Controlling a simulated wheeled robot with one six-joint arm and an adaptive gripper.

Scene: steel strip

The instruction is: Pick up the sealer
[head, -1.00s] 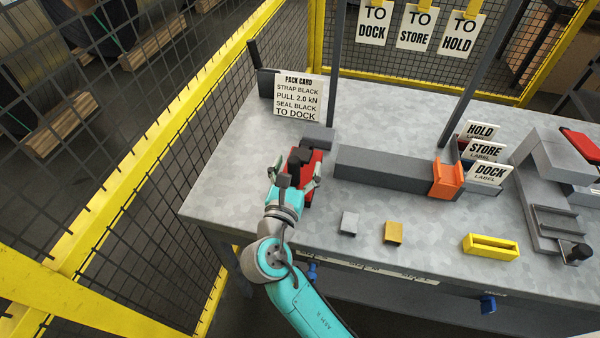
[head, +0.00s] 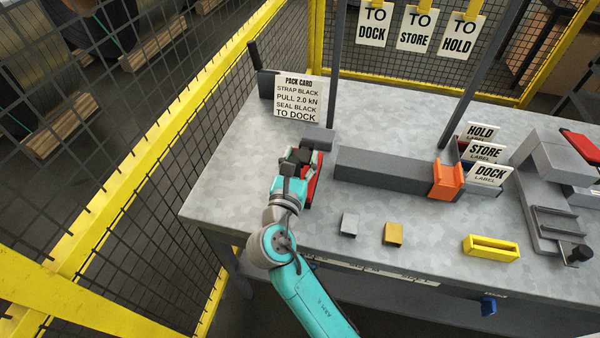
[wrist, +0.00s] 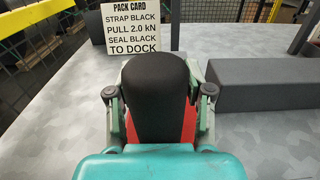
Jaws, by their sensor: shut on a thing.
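The sealer, a red tool with a black upper part, is on the grey metal table near its left end; its red side (head: 314,190) shows beside my gripper in the head view. In the wrist view its rounded black part (wrist: 157,95) stands between my fingers, with red below. My gripper (head: 299,158) is shut on the black part, one finger on each side; it also fills the lower wrist view (wrist: 160,108). The sealer's lower part is largely hidden by my gripper, and I cannot tell whether it touches the table.
A long dark grey block (head: 385,170) with an orange piece (head: 447,180) lies to the right. A grey tile (head: 349,224), a gold tile (head: 394,233) and a yellow holder (head: 491,247) are near the front edge. The pack card (head: 298,98) and a post (head: 336,65) stand behind.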

